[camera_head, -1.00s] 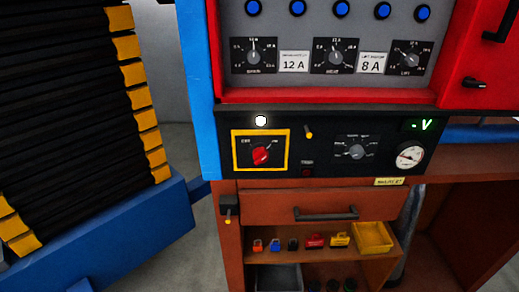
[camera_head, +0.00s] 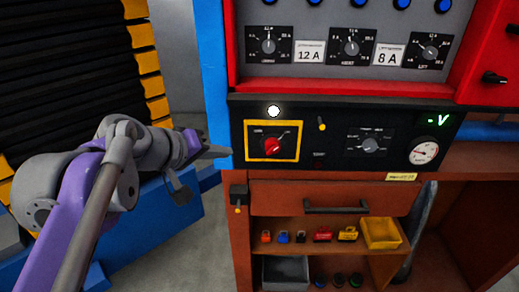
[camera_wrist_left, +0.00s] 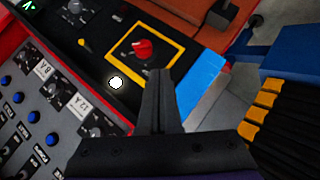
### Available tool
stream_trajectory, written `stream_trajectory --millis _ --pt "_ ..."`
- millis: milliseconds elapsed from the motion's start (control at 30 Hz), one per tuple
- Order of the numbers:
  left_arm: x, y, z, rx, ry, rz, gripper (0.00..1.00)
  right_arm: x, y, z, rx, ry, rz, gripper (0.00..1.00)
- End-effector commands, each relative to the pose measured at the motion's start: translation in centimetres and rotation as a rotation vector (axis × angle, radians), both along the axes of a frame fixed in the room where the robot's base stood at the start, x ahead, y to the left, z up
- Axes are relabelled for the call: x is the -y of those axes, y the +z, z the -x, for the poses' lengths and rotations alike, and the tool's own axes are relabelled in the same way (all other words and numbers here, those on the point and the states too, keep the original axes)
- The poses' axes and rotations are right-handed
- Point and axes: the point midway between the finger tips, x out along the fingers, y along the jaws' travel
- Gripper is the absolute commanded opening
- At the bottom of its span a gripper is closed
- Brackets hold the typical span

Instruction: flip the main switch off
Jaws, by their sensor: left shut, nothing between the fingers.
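The main switch is a red rotary knob (camera_head: 272,146) inside a yellow square frame (camera_head: 247,157) on the black panel. A lit white lamp (camera_head: 274,111) sits just above the frame. My left gripper (camera_head: 226,152) is shut and empty, a little to the left of the frame at about the knob's height in the head view. In the left wrist view the shut fingers (camera_wrist_left: 160,75) point toward the frame, and the red knob (camera_wrist_left: 143,48) shows beyond their tips, apart from them. My right gripper is in neither view.
Right of the switch are a small yellow-tipped toggle (camera_head: 321,124), a selector dial (camera_head: 370,145), a gauge (camera_head: 424,151) and a green "V" display (camera_head: 438,120). Below are a drawer handle (camera_head: 336,206) and a shelf with small padlocks. A stack of black panels (camera_head: 70,70) stands left.

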Motion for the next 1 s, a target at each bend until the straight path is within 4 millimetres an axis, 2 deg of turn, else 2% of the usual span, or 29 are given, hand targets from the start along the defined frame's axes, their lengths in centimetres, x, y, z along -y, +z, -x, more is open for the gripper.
stream_trajectory --millis 33,133,467,667,1000 --pt "0.0 1.4 -0.7 0.011 0.010 0.029 0.00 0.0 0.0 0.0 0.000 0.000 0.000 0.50" --pt "0.1 2.7 -1.3 0.024 0.020 0.057 0.00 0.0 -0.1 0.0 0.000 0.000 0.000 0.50" --pt "0.2 2.7 -1.4 0.025 0.020 0.059 0.00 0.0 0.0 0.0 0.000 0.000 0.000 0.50" --pt "1.2 1.6 -2.8 0.024 0.017 0.059 0.00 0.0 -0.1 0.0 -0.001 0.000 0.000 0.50" --pt "4.8 -2.0 -7.8 0.024 0.017 0.058 0.00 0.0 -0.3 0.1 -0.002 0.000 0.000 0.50"
